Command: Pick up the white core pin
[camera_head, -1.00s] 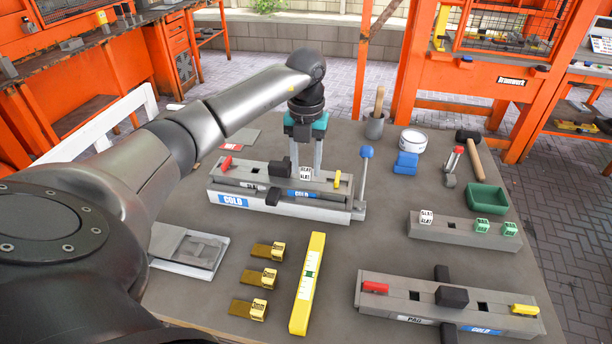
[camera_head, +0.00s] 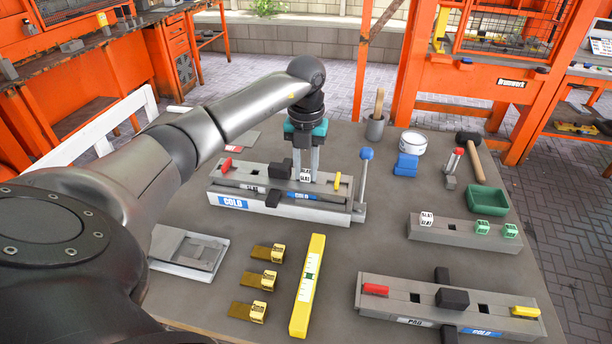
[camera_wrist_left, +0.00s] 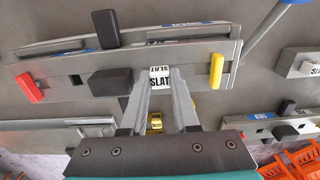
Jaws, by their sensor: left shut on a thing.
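The white core pin (camera_head: 305,174), a white block lettered SLAT, stands in the grey mould bar (camera_head: 240,174) on the far part of the table. My left gripper (camera_head: 306,172) points down over it with a finger on each side. In the left wrist view the pin (camera_wrist_left: 159,79) sits between the fingertips (camera_wrist_left: 161,88), and the gripper is shut on it. The pin's lower part is hidden in the bar. Another white SLAT pin (camera_head: 426,219) stands in a grey rack (camera_head: 450,233) at the right. My right gripper is not in view.
A red tab (camera_head: 226,165), black clamp block (camera_head: 273,196) and yellow tab (camera_head: 337,181) flank the pin. A blue-knobbed lever (camera_head: 365,175) rises to its right. A yellow level (camera_head: 308,285) and a second mould (camera_head: 400,303) lie nearer. Bare table lies between.

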